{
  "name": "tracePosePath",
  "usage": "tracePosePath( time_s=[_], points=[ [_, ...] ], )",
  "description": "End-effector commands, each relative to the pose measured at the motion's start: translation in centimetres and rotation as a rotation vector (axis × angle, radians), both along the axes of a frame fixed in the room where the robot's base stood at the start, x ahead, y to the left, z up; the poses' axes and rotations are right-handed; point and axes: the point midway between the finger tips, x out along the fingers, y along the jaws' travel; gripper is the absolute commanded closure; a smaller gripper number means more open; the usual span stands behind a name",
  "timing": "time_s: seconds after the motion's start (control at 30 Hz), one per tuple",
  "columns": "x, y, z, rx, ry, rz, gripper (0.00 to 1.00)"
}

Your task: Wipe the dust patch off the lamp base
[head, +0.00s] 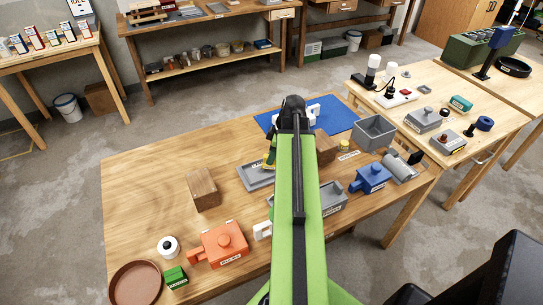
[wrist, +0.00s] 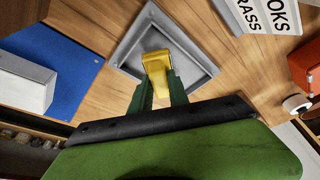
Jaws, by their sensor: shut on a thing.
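My gripper (wrist: 157,90) is shut on a yellow thing (wrist: 156,66), perhaps a sponge or cloth. It holds this thing over a shallow grey tray (wrist: 129,38) in the wrist view. In the head view the yellow thing is a small patch beside my green arm, above the tray (head: 247,177); I cannot tell whether it touches the tray. A blue lamp-like thing (head: 500,38) stands on the far right bench, with a dark foot (head: 481,76). I cannot tell for sure that this is the lamp base. I can make out no dust patch.
A blue mat (head: 341,116) lies behind the tray. A wooden block (head: 203,188), an orange toolbox (head: 222,243), a brown round dish (head: 137,283), a grey bin (head: 375,132) and a blue toolbox (head: 371,177) stand around. The table's left part (head: 135,185) is clear.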

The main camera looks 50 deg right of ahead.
Motion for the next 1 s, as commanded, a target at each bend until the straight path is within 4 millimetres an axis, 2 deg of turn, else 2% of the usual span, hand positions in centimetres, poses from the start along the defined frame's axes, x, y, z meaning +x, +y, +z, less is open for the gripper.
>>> tracePosePath(
  time_s=[0.6,1.0],
  points=[
    [0.0,0.0,-1.4,0.0,0.0,0.0,1.0],
    [0.1,0.1,-1.3,0.001,0.0,0.001,1.0]
  ],
)
